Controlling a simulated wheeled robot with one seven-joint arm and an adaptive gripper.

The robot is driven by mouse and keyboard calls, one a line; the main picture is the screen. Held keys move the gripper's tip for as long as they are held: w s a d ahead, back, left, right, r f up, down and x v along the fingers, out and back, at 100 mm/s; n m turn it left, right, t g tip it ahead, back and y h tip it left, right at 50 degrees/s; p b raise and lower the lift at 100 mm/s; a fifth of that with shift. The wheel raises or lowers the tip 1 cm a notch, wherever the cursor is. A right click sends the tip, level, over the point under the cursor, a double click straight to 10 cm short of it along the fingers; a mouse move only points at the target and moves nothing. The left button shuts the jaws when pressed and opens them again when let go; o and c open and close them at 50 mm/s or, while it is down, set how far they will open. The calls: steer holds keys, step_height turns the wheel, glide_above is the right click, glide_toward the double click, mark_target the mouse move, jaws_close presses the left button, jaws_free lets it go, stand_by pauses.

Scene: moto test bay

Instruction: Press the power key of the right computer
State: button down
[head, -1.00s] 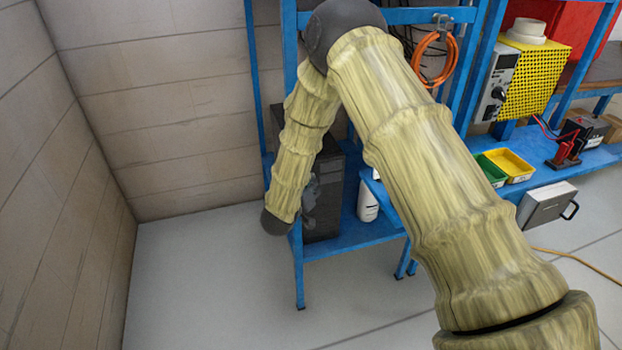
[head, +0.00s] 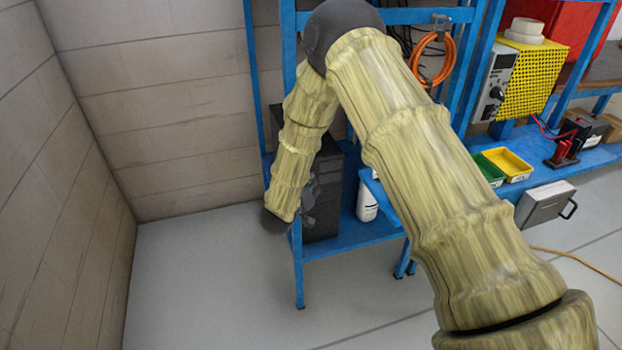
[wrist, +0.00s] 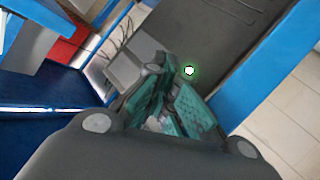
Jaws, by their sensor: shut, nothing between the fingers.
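A dark computer tower (head: 328,195) stands on the blue rack's lower shelf, partly hidden behind my arm. I can make out only one tower in the head view. In the wrist view, its dark grey front (wrist: 215,45) fills the upper middle, with slots towards the top. A small white power key (wrist: 189,70) with a green glow shows on that front. My gripper (wrist: 168,95) is shut and empty; its teal fingers appear just below and left of the key. I cannot tell whether they touch the front. In the head view my gripper (head: 308,204) is small and dark beside the tower.
The blue rack (head: 299,265) has an upright close to my wrist. A white bottle (head: 367,203) stands right of the tower. Yellow (head: 508,164) and green bins sit on the bench to the right. The floor (head: 210,280) at the left is clear.

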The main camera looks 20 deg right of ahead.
steer(key=shift+w+a+r, duration=0.15)
steer(key=shift+w+r, duration=0.55)
steer(key=shift+w, duration=0.05)
stand_by(0.6)
steer(key=shift+s+a+f+p, duration=0.2)
steer(key=shift+s+a+p, duration=0.1)
steer(key=shift+p, duration=0.15)
steer(key=shift+s, duration=0.1)
steer(key=s, duration=0.1)
steer(key=s+p, duration=0.1)
steer(key=s, duration=0.3)
steer(key=shift+s+d+f, duration=0.1)
steer(key=shift+d+f, duration=0.25)
steer(key=shift+f, duration=0.05)
stand_by(0.8)
